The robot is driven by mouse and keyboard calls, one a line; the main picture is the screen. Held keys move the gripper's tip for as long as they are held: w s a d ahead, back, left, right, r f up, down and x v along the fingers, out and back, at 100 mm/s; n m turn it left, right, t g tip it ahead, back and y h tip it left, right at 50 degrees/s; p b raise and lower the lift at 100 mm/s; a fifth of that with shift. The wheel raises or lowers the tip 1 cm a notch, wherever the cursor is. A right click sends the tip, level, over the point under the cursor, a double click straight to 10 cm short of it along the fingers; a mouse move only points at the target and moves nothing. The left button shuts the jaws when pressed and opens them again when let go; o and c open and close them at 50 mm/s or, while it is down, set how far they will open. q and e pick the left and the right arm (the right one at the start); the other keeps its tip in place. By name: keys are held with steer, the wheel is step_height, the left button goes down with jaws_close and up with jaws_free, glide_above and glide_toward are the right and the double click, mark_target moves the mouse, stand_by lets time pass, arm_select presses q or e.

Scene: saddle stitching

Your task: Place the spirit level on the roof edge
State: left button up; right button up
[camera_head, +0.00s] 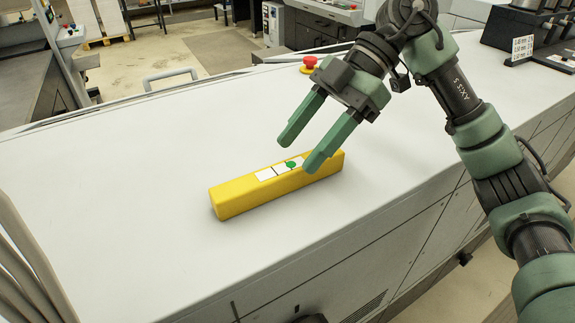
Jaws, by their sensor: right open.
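A yellow spirit level (240,194) with white panels and a green spot on top lies on the pale flat top (120,190) of a machine, slanting up to the right near the front edge. My right gripper (298,156) is open and empty. Its green fingers point down and left over the level; one fingertip overlaps the level's right part in the picture, and I cannot tell whether it touches. No roof edge can be made out apart from this machine top. My left gripper is not in view.
A red emergency button (309,62) on a yellow base stands at the back of the surface. A metal handle (171,77) is at the back edge. Dark equipment (535,35) stands at the top right. The left of the surface is clear.

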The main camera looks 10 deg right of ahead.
steer(key=v, duration=0.7)
steer(key=shift+b, duration=0.3)
